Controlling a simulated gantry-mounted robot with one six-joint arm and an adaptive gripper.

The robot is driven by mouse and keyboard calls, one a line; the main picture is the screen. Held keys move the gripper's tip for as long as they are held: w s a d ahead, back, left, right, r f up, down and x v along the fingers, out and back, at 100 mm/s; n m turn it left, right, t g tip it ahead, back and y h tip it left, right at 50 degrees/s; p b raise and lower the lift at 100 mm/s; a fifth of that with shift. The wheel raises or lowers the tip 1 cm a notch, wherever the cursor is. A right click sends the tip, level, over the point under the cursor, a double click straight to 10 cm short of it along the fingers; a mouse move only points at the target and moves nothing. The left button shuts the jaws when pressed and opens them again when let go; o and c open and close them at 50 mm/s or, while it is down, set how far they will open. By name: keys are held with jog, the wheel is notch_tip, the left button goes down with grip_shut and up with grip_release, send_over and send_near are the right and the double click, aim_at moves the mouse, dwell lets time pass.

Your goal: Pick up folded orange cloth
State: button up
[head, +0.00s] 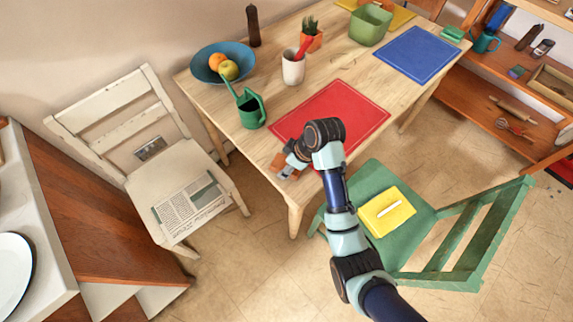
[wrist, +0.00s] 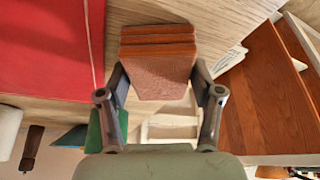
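The folded orange cloth (wrist: 158,62) fills the space between my fingers in the wrist view, with several stacked layers at its far side. In the head view, a small part of the orange cloth (head: 278,161) shows beside my gripper (head: 288,172) at the table's near edge. My wrist hides the rest there. In the wrist view, one finger of my gripper (wrist: 159,80) is on each side of the cloth. Both fingers look close against its sides, but I cannot tell whether they press on it. I cannot tell whether the cloth rests on the table.
A red mat (head: 345,108) lies beside the cloth. A green watering can (head: 251,108) and a white cup (head: 293,68) stand further back. A white chair (head: 172,160) is at left. A green chair (head: 400,250) with a yellow item (head: 387,211) is near my arm.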

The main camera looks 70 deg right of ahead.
jog(key=c, duration=0.6)
jog(key=shift+b, duration=0.4)
notch_tip(320, 180, up, 21)
jog(key=p, duration=1.5)
jog(key=shift+f, duration=0.2)
